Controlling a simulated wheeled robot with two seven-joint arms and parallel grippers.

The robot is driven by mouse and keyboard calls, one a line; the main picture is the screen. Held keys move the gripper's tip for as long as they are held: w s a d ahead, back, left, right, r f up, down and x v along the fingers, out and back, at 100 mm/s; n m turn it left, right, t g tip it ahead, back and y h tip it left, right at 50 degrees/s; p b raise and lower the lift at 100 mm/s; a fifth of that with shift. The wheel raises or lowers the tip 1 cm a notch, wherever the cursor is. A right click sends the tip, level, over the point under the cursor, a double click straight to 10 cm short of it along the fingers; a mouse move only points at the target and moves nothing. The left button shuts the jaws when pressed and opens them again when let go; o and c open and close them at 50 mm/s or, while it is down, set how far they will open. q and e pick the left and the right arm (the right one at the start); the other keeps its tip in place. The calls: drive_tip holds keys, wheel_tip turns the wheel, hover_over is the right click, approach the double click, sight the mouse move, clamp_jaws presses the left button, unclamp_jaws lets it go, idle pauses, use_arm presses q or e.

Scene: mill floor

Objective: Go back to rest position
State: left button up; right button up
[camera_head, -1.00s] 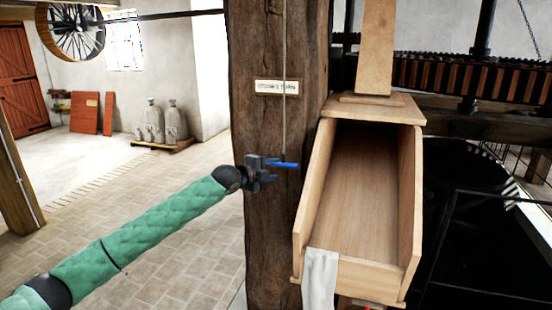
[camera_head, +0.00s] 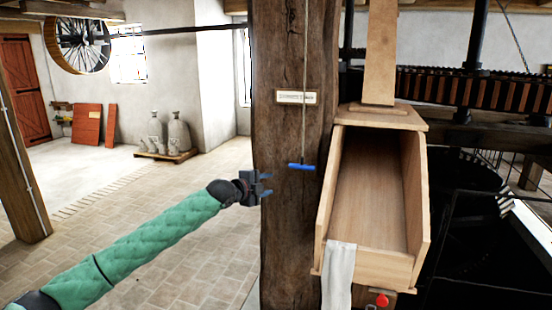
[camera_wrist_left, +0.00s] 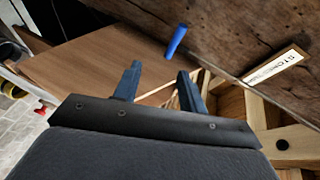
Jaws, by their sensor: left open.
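My left gripper (camera_head: 267,188) is open and empty beside the wooden post (camera_head: 290,60). The blue pull handle (camera_head: 302,167) hangs on a cord (camera_head: 305,110) in front of the post, a little to the right of the fingertips and apart from them. In the left wrist view my open fingers (camera_wrist_left: 158,84) show with nothing between them, and the blue handle (camera_wrist_left: 176,41) is beyond the fingertips. My green left arm reaches in from the lower left. My right gripper is not in view.
A wooden chute (camera_head: 375,205) with a white cloth (camera_head: 338,272) over its front edge stands right of the post. A label (camera_head: 296,97) is on the post. A red knob (camera_head: 382,300) is below the chute. Sacks (camera_head: 178,133) stand on a pallet at the back. Floor at left is clear.

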use_arm(q)
drive_tip(key=s+a+r+n+y, duration=0.5)
drive_tip(key=s+n+y, duration=0.3)
drive_tip(key=n, duration=0.4)
drive_tip(key=s+a+f+n+g+y, duration=0.1)
drive_tip(key=s+a+f+n+g, duration=0.25)
drive_tip(key=s+f, duration=1.25)
drive_tip(key=s+a+f+n+g, duration=0.2)
drive_tip(key=s+a+f+n, duration=0.25)
drive_tip(key=s+f, duration=1.15)
drive_tip(key=s+f+n+g, duration=0.1)
drive_tip(key=s+f+g, duration=0.4)
drive_tip(key=s+f, duration=1.5)
drive_tip(key=s, duration=0.4)
drive_tip(key=shift+s+d+f+n, duration=0.15)
drive_tip(key=shift+s+d+n, duration=0.1)
drive_tip(key=shift+n, duration=0.15)
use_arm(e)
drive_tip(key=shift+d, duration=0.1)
